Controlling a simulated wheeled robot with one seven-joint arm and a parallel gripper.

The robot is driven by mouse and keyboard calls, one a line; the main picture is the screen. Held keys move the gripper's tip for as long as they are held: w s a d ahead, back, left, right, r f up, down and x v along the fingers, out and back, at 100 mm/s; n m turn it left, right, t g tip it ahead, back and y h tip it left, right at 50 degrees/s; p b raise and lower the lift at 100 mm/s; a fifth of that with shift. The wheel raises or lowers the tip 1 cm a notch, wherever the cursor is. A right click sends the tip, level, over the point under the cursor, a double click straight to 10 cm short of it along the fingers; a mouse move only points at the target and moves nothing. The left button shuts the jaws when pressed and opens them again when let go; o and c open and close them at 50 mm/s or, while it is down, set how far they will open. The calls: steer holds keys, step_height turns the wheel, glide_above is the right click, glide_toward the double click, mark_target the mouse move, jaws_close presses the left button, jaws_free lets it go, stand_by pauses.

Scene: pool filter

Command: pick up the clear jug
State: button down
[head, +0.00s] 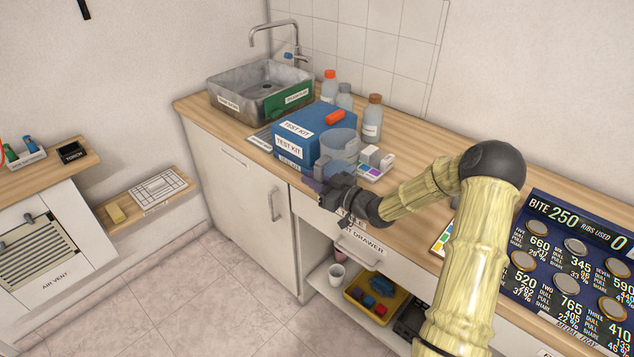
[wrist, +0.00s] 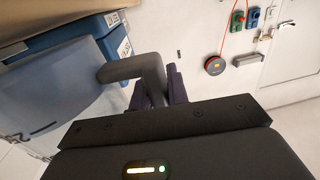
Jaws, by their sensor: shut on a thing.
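The clear jug (head: 339,146) is a grey, see-through vessel in front of the blue test kit box on the counter in the head view. Its grey handle (wrist: 130,68) shows in the wrist view, with the pale jug body (wrist: 55,95) at left. My gripper (head: 318,185) is at the counter's front edge, on the near side of the jug. Its dark fingers (wrist: 165,85) are shut on the jug's handle. I cannot tell whether the jug's base touches the counter.
The blue test kit box (head: 296,139) stands right behind the jug. Bottles (head: 372,118) stand at the back and small white blocks (head: 370,156) sit to the right. A sink (head: 260,88) is at the far left. Below are a drawer and an open shelf with a yellow tray (head: 355,295).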

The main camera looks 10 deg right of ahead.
step_height(320, 180, up, 9)
steer(key=shift+f, duration=0.15)
steer(key=shift+f, duration=0.15)
stand_by(0.5)
